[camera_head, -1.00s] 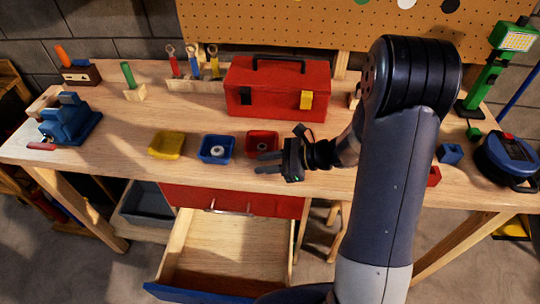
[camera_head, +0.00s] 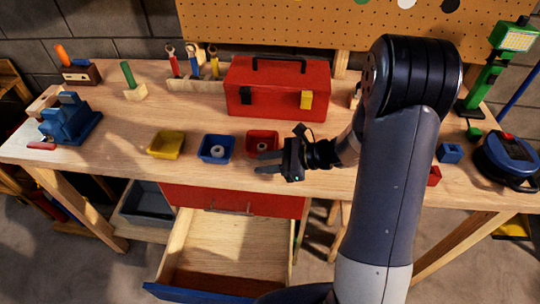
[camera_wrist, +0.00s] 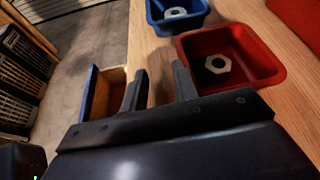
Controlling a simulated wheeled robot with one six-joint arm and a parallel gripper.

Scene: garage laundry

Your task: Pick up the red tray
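The red tray (camera_head: 262,139) is a small square tray on the workbench, right of the blue tray (camera_head: 216,148). In the wrist view the red tray (camera_wrist: 228,55) holds a metal hex nut, and the blue tray (camera_wrist: 178,12) holds one too. My gripper (camera_head: 270,163) is at the bench's front edge, just in front of the red tray and apart from it. In the wrist view my gripper's fingers (camera_wrist: 160,88) are spread with nothing between them. The red tray lies beyond the right finger, which overlaps its near left corner in the picture.
A yellow tray (camera_head: 166,144) stands left of the blue one. A red toolbox (camera_head: 278,88) stands behind the trays. An open drawer (camera_head: 220,250) sticks out below the bench. A blue vise (camera_head: 70,120) is at the left; a blue reel (camera_head: 506,158) is at the right.

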